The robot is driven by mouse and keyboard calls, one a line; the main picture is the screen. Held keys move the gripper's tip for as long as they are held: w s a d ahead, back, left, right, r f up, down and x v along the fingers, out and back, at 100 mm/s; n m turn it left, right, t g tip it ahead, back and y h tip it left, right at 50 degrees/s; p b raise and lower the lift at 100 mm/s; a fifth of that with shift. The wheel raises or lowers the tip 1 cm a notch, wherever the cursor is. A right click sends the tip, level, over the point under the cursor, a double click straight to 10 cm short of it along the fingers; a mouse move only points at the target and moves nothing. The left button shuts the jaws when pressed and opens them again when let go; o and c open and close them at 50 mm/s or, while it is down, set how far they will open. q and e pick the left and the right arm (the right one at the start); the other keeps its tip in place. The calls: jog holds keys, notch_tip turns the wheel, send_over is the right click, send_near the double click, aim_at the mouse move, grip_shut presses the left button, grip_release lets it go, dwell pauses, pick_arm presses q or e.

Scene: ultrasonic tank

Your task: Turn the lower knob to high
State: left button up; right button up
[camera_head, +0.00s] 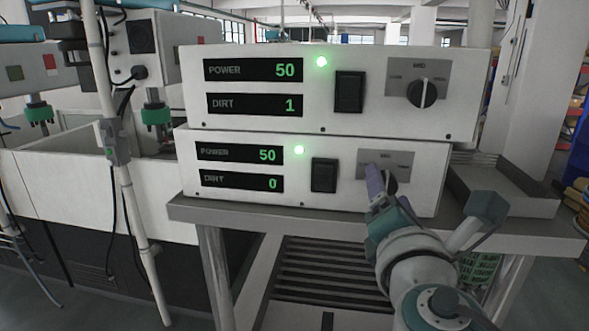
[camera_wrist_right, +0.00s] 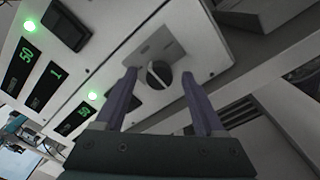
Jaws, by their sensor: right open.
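The lower knob (camera_wrist_right: 159,74) is a round dark knob with a light pointer line, on a grey plate of the lower control unit (camera_head: 420,190). In the head view my right gripper hides it, and only part of its plate (camera_head: 402,162) shows. My right gripper (camera_head: 378,176) has purple fingers and reaches the lower panel from below. In the right wrist view its open fingers stand on either side of the knob, with gaps visible. The knob's setting is too unclear to read. My left gripper is not in view.
A grey tray (camera_head: 510,190) lies at the right. A white pole (camera_head: 135,200) stands at the left.

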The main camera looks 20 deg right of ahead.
jog(key=shift+x, duration=1.25)
grip_shut()
